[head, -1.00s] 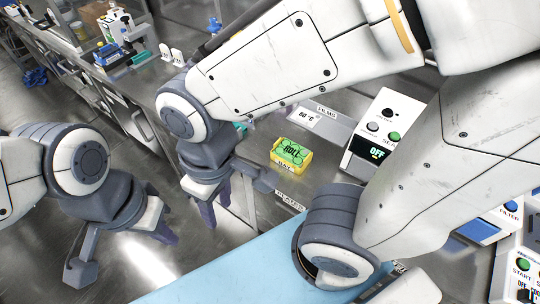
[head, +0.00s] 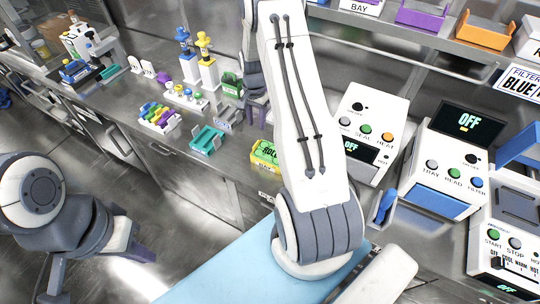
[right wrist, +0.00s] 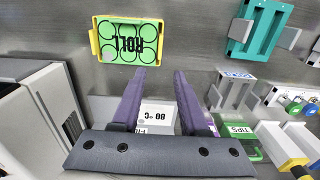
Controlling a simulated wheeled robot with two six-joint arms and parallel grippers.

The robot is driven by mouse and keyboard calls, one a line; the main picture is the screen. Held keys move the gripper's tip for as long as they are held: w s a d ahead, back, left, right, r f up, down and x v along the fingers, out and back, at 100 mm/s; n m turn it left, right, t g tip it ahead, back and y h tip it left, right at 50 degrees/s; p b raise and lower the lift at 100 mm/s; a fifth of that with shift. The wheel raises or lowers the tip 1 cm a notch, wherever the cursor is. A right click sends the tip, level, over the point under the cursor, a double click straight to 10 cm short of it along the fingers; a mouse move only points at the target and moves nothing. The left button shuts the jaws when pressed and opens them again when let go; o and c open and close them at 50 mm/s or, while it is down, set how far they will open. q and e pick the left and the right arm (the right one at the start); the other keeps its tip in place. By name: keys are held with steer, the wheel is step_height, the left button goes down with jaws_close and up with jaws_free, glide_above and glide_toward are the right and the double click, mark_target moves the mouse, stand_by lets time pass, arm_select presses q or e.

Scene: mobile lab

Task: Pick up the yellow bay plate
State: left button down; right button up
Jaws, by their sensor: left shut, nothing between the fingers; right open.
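The yellow bay plate (head: 264,162) lies on the steel counter beside my right arm in the head view, with a green piece marked ROLL in it. In the right wrist view the yellow bay plate (right wrist: 95,42) is at the upper left, apart from and beyond the fingertips. My right gripper (right wrist: 160,72) is open and empty there. In the head view my right gripper (head: 258,112) is partly hidden behind my arm, above the counter. My left gripper (head: 143,258) is shut and empty at the lower left, away from the plate.
A green tips box (head: 232,84) is behind. A sealing device (head: 368,125) and a reader (head: 452,160) stand to the right.

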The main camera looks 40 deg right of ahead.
mark_target(257, 142)
step_height(257, 142, down, 4)
steer(key=shift+a+r+p, duration=0.1)
steer(key=shift+r+p, duration=0.15)
steer(key=shift+p, duration=0.2)
steer(key=shift+s+a+f+p, duration=0.1)
steer(key=shift+f+p, duration=0.25)
steer(key=shift+f, duration=0.1)
step_height(257, 142, down, 4)
steer(key=shift+s+a+f+p, duration=0.1)
steer(key=shift+a+p, duration=0.05)
steer(key=shift+p, duration=0.9)
steer(key=shift+f, duration=0.25)
jaws_close()
